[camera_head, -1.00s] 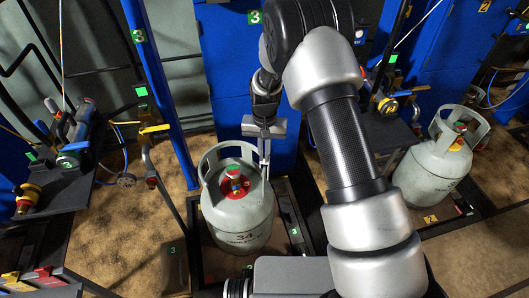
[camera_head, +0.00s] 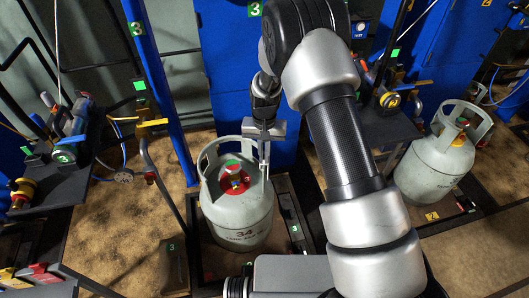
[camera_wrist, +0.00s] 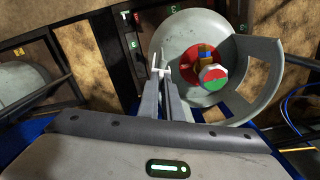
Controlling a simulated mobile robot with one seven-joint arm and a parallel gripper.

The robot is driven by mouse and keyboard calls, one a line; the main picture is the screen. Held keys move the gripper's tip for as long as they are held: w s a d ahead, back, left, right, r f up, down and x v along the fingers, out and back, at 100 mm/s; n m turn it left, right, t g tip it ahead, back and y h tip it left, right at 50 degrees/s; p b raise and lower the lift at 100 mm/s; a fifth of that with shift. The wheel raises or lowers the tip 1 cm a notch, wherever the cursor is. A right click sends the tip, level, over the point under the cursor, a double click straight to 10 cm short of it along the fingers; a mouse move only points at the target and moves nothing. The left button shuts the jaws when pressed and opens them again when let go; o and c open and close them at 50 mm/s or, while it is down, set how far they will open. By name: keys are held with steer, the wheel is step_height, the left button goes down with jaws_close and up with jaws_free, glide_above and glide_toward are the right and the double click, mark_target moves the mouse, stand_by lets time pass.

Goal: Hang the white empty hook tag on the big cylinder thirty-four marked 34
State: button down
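The big grey cylinder marked 34 (camera_head: 240,222) stands upright on a low platform. It has a collar handle and a red valve area with a green and red cap; its top also shows in the wrist view (camera_wrist: 185,38). My gripper (camera_head: 265,170) points down at the right side of the collar. In the wrist view the two fingers (camera_wrist: 165,88) are close together, with a small white piece, seemingly the hook tag (camera_wrist: 160,72), at their tips. It appears over the cylinder's shoulder, beside the valve. I cannot tell whether it touches the cylinder.
Another grey cylinder (camera_head: 436,165) stands at the right, on a base marked 2. A dark bench (camera_head: 60,190) with valves and tools is at the left. A blue post (camera_head: 160,95) rises behind the cylinder's left side, and a thin rail (camera_head: 165,190) slants down beside it.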

steer(key=c, duration=1.9)
jaws_free()
steer(key=shift+r, duration=0.1)
steer(key=shift+o, duration=0.2)
steer(key=shift+w+r, duration=0.1)
steer(key=shift+r+p, duration=2.35)
steer(key=shift+r, duration=1.35)
